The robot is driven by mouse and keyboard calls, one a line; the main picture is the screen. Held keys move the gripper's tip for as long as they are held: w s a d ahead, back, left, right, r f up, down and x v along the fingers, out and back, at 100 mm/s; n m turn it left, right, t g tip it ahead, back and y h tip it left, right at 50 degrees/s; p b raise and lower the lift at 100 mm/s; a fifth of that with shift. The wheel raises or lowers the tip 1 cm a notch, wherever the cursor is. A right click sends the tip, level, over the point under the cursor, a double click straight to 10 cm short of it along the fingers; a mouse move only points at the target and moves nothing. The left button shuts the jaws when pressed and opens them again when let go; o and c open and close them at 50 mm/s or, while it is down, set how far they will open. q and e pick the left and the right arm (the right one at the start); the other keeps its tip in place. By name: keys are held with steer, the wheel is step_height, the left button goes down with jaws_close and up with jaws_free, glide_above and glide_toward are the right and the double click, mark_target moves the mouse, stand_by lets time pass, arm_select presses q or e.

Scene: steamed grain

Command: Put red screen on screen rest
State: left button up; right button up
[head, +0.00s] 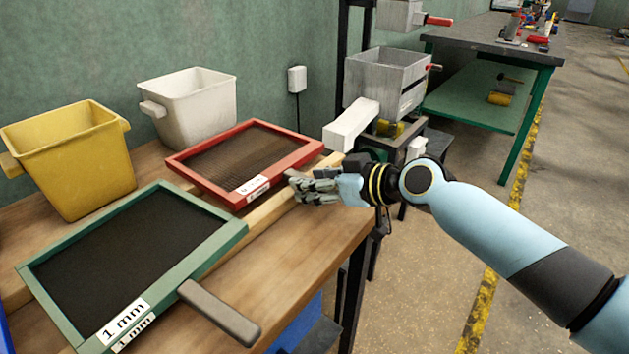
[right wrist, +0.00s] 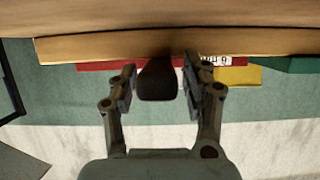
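The red screen (head: 245,155), a red frame with dark mesh and a white label, lies at the back of the wooden table. My right gripper (head: 305,188) is at its near right side. In the right wrist view, the open fingers of this gripper (right wrist: 157,95) stand on either side of a dark handle (right wrist: 157,78), with the red frame (right wrist: 95,66) behind. Slim gaps seem to show beside the handle. A wooden rail (head: 262,214) runs along the table by the screens; I cannot tell whether it is the screen rest. My left gripper is out of view.
A green screen (head: 228,238) marked 1 mm lies at the front left, its handle (head: 220,313) past the table edge. A yellow bin (head: 75,165) and a white bin (head: 195,105) stand behind. A grey hopper machine (head: 385,80) with a white chute stands right of the table.

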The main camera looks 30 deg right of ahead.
steer(key=shift+r, duration=0.1)
steer(key=shift+s+d+r, duration=0.1)
steer(key=shift+s, duration=0.1)
steer(key=p+v, duration=0.1)
steer(key=v, duration=1)
steer(key=shift+s+p, duration=0.2)
steer(key=shift+p, duration=0.1)
steer(key=shift+d+r, duration=0.1)
